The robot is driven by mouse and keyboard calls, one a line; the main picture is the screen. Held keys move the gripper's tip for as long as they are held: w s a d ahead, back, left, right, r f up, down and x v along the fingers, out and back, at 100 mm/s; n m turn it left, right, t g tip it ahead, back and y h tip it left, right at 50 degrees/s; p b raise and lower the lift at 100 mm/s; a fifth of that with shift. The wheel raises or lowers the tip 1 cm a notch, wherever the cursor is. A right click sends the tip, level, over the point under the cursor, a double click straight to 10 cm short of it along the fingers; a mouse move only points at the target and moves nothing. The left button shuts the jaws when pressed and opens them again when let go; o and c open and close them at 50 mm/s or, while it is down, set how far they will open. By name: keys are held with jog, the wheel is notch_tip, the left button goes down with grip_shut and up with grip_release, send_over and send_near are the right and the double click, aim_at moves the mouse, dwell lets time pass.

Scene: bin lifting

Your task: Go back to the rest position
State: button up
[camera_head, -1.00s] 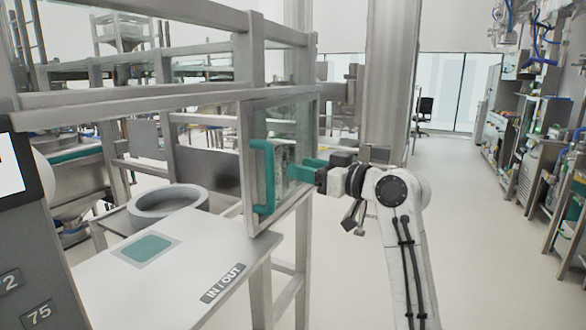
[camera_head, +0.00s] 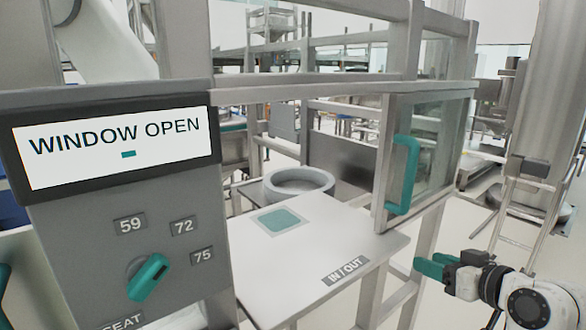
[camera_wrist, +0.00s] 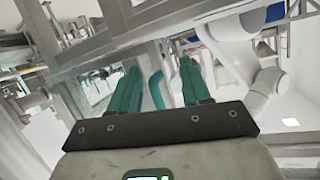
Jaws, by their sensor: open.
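My gripper (camera_head: 430,268) is at the lower right of the head view, with its teal fingers pointing left. It is open and empty. In the wrist view both fingers of my gripper (camera_wrist: 158,75) stand apart. The teal window handle (camera_head: 403,175) is on the glass window (camera_head: 440,140), up and left of my gripper, with a gap between them. The handle (camera_wrist: 157,92) also shows between the fingers in the wrist view, apart from them.
A grey panel (camera_head: 85,240) on the left has a screen (camera_head: 115,148) reading "WINDOW OPEN" and a teal knob (camera_head: 148,277). A white table (camera_head: 290,270) marked "IN / OUT" carries a teal square. A grey ring-shaped basin (camera_head: 300,182) stands behind.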

jog(key=s+a+f+m+g+h, duration=0.1)
jog(key=s+f+g, duration=0.1)
jog(key=s+f, duration=0.5)
jog(key=s+a+f+g+h, duration=0.15)
jog(key=s+f, duration=0.25)
jog(key=f, duration=0.5)
jog(key=s+f+g+h, duration=0.1)
jog(key=s+f, duration=0.3)
jog(key=s, duration=0.6)
jog(key=s+f+m+g+h, duration=0.1)
jog(key=s+f+g, duration=0.3)
jog(key=s, duration=0.5)
jog(key=s+d+f+m+g+h+p, duration=0.1)
jog(key=s+f+g, duration=0.2)
jog(key=s, duration=0.7)
jog(key=shift+s+f, duration=0.35)
jog(key=shift+f, duration=0.4)
